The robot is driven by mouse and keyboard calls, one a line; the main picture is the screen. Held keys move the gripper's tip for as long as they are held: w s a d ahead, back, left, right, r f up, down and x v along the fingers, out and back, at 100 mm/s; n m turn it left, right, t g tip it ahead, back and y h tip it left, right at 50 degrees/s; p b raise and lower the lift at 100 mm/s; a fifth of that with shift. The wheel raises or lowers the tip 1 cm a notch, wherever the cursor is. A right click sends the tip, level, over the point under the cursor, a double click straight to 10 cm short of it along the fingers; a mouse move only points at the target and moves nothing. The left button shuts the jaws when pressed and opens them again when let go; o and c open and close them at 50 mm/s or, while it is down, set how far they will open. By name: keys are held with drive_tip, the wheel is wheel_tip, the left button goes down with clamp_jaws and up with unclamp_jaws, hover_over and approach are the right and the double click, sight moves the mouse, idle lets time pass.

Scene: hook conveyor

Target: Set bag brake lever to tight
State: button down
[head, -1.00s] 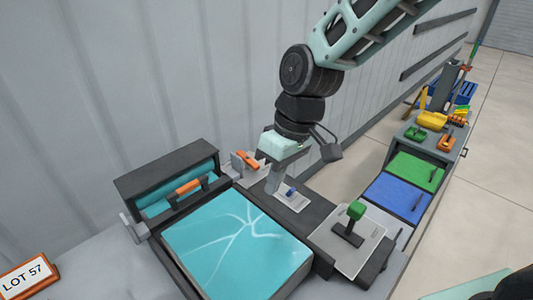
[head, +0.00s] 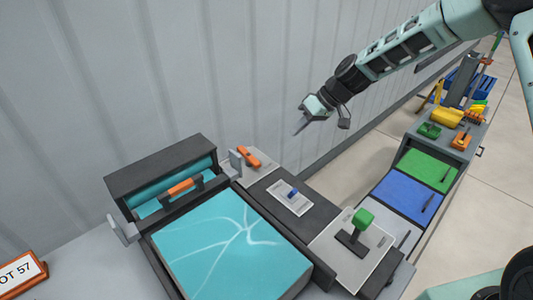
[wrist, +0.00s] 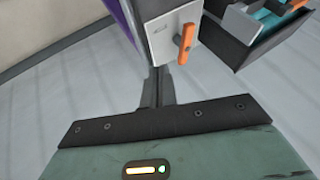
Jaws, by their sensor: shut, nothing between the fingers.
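Several levers show in the head view, and no label tells which is the bag brake lever. An orange lever (head: 248,157) sits on a pale plate at the back. A small blue lever (head: 293,193) sits on a white slotted plate (head: 299,205) in the middle. A green-knobbed lever (head: 362,220) stands on a grey plate at the front right. My gripper (head: 302,124) is shut and empty, raised behind and above the blue lever, apart from everything. In the wrist view its fingers (wrist: 157,90) are together; an orange lever (wrist: 186,42) shows beyond them.
A teal-topped bed (head: 225,250) fills the front, with a dark box holding a teal roll (head: 162,185) and orange handle behind it. Green (head: 425,170) and blue (head: 402,195) panels lie right. A corrugated wall (head: 150,70) stands close behind. A LOT 57 sign (head: 22,272) is front left.

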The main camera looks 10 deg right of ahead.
sight(248, 156)
drive_tip(key=p+x, duration=0.3)
drive_tip(key=x, duration=0.7)
drive_tip(key=shift+s+a+p, duration=0.1)
drive_tip(key=shift+a+p, duration=0.05)
drive_tip(key=shift+p, duration=0.2)
drive_tip(key=shift+s+a+r+p, duration=0.1)
drive_tip(key=shift+s+a+p, duration=0.25)
drive_tip(key=shift+a, duration=0.2)
drive_tip(key=shift+s+a+r+p, duration=0.15)
drive_tip(key=shift+s+a+p, duration=0.1)
drive_tip(key=shift+a+p, duration=0.2)
drive_tip(key=shift+s+a+f, duration=0.25)
drive_tip(key=shift+s+a, duration=0.05)
drive_tip(key=shift+a, duration=0.35)
